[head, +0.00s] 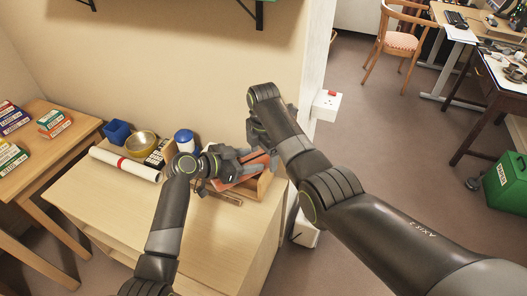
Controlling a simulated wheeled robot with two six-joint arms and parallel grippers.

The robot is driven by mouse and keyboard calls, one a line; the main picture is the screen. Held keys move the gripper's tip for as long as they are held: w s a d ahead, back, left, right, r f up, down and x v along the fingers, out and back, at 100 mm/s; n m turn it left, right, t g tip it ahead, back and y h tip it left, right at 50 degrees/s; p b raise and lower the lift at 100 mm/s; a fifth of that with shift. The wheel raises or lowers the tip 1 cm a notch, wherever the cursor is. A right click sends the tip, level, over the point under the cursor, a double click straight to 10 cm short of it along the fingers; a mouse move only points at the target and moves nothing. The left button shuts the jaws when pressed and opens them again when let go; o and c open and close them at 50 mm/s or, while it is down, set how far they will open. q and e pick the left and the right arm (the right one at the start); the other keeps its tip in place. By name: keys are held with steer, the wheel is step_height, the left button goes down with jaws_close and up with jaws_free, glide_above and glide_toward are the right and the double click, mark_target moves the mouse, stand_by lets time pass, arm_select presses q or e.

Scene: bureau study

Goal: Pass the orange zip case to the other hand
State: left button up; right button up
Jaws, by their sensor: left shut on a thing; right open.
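The orange zip case (229,184) shows in the head view as orange patches below and beyond my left gripper (254,167), over the right part of the wooden desk. My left gripper comes in from the left and is shut on the case, which it partly covers. My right gripper (268,146) points down close to the left one, with its own forearm hiding much of it. It is open. I cannot tell whether its fingers touch the case.
A wooden tray (266,184) sits at the right end of the desk (130,203). A blue box (117,133), brass bowl (141,144), blue-lidded jar (184,141) and white paper roll (124,165) stand or lie along the back.

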steer(key=c, duration=0.9)
arm_select(q)
steer(key=o, duration=0.6)
arm_select(e)
steer(key=shift+c, duration=1.1)
arm_select(q)
steer(key=o, duration=0.5)
